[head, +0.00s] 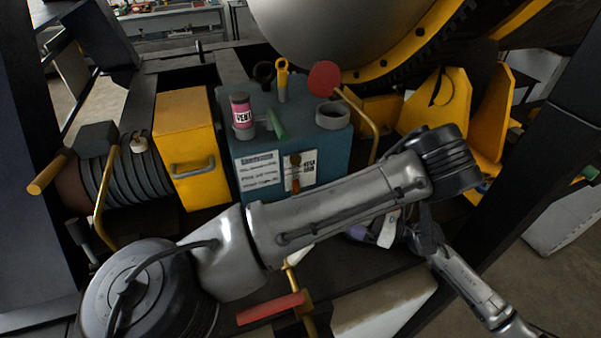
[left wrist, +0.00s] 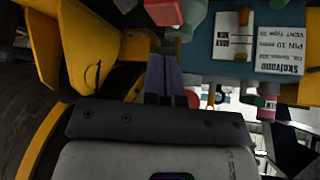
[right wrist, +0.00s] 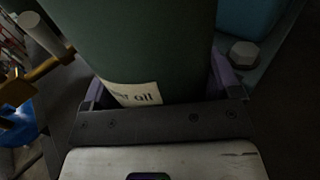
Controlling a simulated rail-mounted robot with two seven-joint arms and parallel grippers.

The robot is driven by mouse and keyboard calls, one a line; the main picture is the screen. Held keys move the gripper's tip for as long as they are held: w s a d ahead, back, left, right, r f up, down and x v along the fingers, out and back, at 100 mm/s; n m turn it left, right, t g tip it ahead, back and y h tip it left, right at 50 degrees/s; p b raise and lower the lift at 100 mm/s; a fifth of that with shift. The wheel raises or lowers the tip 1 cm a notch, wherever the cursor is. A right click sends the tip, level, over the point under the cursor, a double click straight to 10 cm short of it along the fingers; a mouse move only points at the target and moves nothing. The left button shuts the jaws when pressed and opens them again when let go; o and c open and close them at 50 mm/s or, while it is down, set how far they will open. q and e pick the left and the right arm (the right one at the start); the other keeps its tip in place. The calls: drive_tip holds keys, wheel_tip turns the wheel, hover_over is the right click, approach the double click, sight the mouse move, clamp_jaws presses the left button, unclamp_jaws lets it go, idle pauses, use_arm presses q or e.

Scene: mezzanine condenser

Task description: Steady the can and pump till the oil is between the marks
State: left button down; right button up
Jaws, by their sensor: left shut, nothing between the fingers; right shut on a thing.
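In the right wrist view my right gripper (right wrist: 160,88) is shut around a dark green can (right wrist: 150,45) with a partly covered pale label ending in "oil". In the left wrist view my left gripper (left wrist: 165,75) is shut and empty, below the teal box (left wrist: 200,50), which appears upside down. In the head view the teal box (head: 325,150) carries a plate with a brass-capped gauge (head: 295,172); its oil level is too small to read. A red-handled brass lever (head: 270,308) is in front. My arm hides the can in the head view.
Yellow brackets (head: 440,105) stand right.

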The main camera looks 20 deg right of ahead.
idle(0.4)
use_arm(q)
drive_tip(key=s+a+r, duration=0.1)
drive_tip(key=s+a, duration=0.1)
drive_tip(key=s, duration=0.2)
drive_tip(key=shift+w+x, duration=0.25)
drive_tip(key=shift+x, duration=3.1)
drive_tip(key=shift+r, duration=0.2)
drive_tip(key=shift+f, duration=1.1)
drive_tip(key=shift+r, duration=3.1)
